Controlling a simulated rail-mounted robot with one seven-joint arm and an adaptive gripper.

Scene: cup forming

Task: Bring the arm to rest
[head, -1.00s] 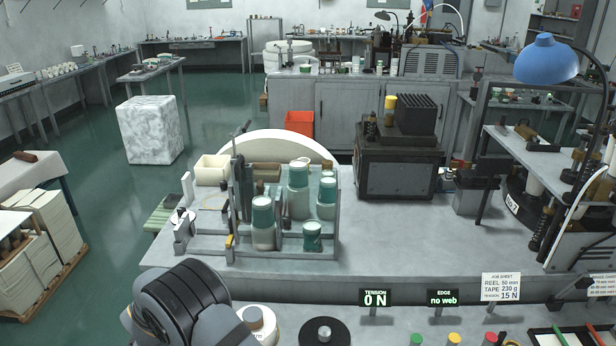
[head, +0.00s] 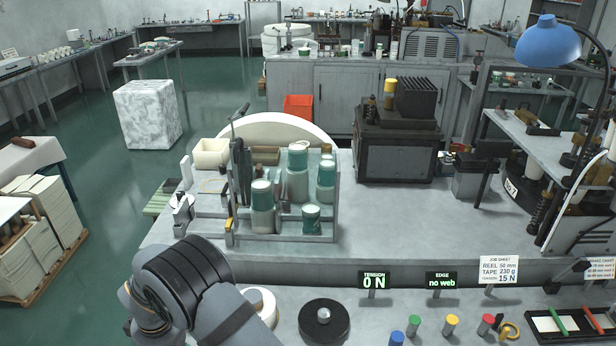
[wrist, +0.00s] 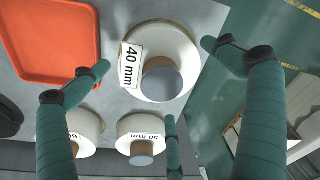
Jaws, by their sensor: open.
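My gripper (wrist: 155,62) shows in the wrist view as teal-wrapped fingers, spread apart with nothing between them. Below its fingertips, on the grey bench, lies a white reel marked 40 mm (wrist: 178,48); the gripper appears apart from it. In the head view my arm is bent low at the bottom left, over the front bench (head: 460,308). The gripper itself is hidden or out of frame there.
A 50 mm reel (wrist: 128,127), another white reel (wrist: 85,125) and an orange tray (wrist: 50,45) lie near the gripper. A rack of teal-and-white cups (head: 335,208) stands beyond the arm. Green floor (wrist: 215,100) is open beside the bench.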

